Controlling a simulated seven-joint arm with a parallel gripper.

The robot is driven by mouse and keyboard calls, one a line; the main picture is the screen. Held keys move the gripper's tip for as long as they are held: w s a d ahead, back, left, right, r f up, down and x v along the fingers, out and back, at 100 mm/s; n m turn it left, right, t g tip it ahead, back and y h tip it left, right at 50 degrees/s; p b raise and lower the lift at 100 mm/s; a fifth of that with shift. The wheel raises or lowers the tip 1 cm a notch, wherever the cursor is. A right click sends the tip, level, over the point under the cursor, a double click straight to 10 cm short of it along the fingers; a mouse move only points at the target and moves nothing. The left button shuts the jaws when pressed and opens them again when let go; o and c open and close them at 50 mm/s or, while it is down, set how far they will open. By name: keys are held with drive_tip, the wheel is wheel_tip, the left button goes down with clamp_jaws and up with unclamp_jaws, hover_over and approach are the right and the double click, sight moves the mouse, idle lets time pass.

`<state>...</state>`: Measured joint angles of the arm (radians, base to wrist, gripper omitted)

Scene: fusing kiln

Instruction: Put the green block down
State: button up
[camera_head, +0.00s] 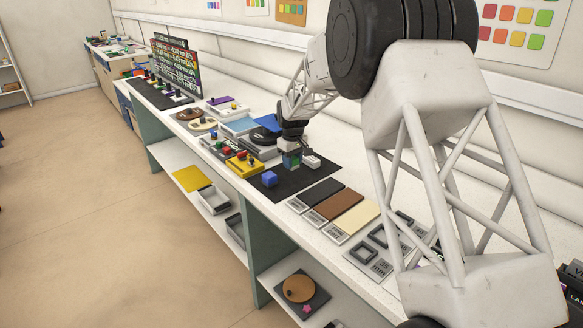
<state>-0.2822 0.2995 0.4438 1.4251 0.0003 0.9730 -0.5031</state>
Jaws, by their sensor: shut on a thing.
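A small green block (291,162) shows right below my gripper (293,152), over the black mat (297,183) on the white bench. The jaws are shut on the green block. The fingers are small here, and I cannot tell whether the block's underside touches the mat. A blue block (270,179) sits on the mat, in front and to the left of the green block. A white block (312,162) lies close to the right of my gripper.
A yellow device (244,167) with a dark knob stands left of the mat. Black, brown and cream panels (333,204) lie to the right. Grey square frames (377,236) are further right. Trays and a dark round piece stand behind. The mat's front right part is clear.

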drive_tip(key=shift+w+a, duration=0.25)
drive_tip(key=shift+w, duration=0.6)
drive_tip(key=shift+f, duration=1.8)
drive_tip(key=shift+f, duration=0.15)
drive_tip(key=o, duration=0.9)
drive_tip(key=shift+c, duration=0.2)
drive_tip(key=shift+r, duration=0.2)
wheel_tip(320, 180, up, 12)
drive_tip(key=shift+f, duration=0.1)
